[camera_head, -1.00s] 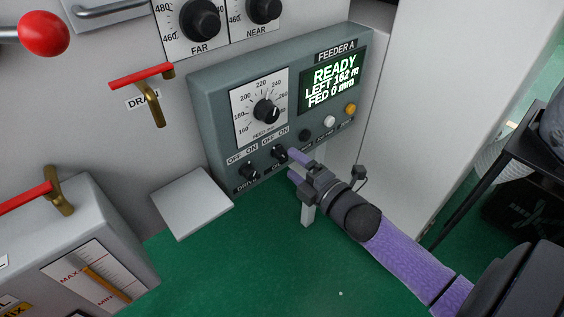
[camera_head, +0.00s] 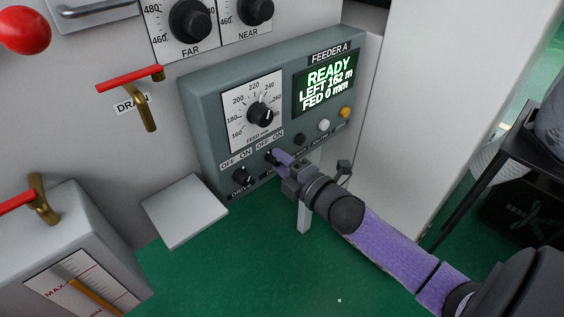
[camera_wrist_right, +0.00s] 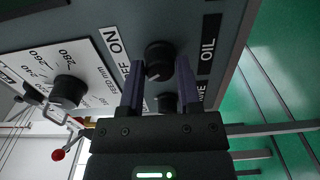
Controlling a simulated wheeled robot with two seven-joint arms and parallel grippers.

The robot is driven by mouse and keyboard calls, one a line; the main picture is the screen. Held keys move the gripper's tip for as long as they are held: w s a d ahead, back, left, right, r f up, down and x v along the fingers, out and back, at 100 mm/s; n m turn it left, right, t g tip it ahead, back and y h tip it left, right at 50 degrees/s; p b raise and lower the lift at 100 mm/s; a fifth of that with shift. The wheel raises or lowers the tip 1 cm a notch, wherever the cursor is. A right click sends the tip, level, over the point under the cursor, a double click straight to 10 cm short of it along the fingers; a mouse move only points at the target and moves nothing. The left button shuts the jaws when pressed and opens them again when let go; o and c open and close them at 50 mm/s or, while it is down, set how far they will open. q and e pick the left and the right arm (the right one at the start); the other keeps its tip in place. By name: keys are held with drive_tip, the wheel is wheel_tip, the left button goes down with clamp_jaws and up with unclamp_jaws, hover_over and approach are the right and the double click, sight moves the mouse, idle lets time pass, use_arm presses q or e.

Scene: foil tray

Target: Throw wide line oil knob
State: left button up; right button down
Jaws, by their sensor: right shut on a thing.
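The oil knob (camera_wrist_right: 160,58) is a small round black knob beside the OIL label (camera_wrist_right: 208,48). It sits between the fingertips of my right gripper (camera_wrist_right: 159,75), which is shut on it. A pale mark shows on the knob's rim, but I cannot tell its exact setting against OFF and ON. In the head view my right gripper (camera_head: 279,157) reaches the lower front of the grey-green feeder panel (camera_head: 205,110) and covers part of the oil knob (camera_head: 270,158). My left gripper is not in view.
The drive knob (camera_head: 242,176) is close to the left of the oil knob. The feed dial (camera_head: 261,115) and the lit READY display (camera_head: 329,84) are above. A grey plate (camera_head: 185,211) and a red-handled drain valve (camera_head: 140,95) stand to the left.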

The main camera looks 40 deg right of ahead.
use_arm(q)
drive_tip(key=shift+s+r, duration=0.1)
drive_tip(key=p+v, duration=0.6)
drive_tip(key=p, duration=0.1)
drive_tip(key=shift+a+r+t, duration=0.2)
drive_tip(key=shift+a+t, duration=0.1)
use_arm(e)
drive_tip(key=shift+m, duration=6)
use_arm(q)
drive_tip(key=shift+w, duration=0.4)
use_arm(e)
drive_tip(key=shift+c, duration=1.5)
unclamp_jaws()
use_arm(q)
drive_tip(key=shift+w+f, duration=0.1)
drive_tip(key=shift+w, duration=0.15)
